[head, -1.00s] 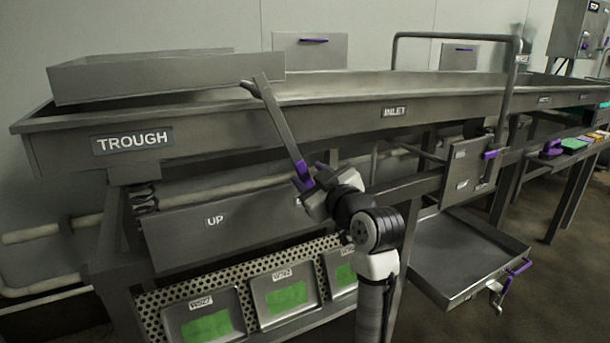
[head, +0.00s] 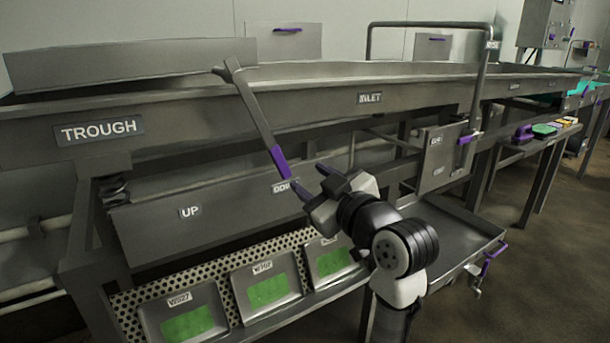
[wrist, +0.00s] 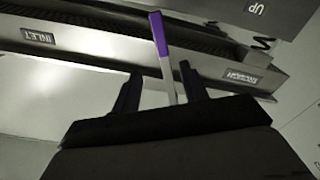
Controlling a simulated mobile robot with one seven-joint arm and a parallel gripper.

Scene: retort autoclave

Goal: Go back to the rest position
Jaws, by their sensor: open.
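My gripper (head: 311,180) is open, with its two dark fingers apart and nothing held between them. It is in front of the trough, close to the purple grip (head: 280,163) of a long grey lever (head: 250,108). The lever leans up and left, its forked top at the trough rim. In the wrist view the purple grip (wrist: 158,32) shows past the gap between my fingers (wrist: 161,70). Whether a finger touches the lever is unclear.
The long steel trough (head: 210,105) spans the view. Below it are a panel marked UP (head: 150,215) and several trays with green pads (head: 268,291). A lower tray with a purple handle (head: 494,251) sits at right. Open floor (head: 555,260) lies at far right.

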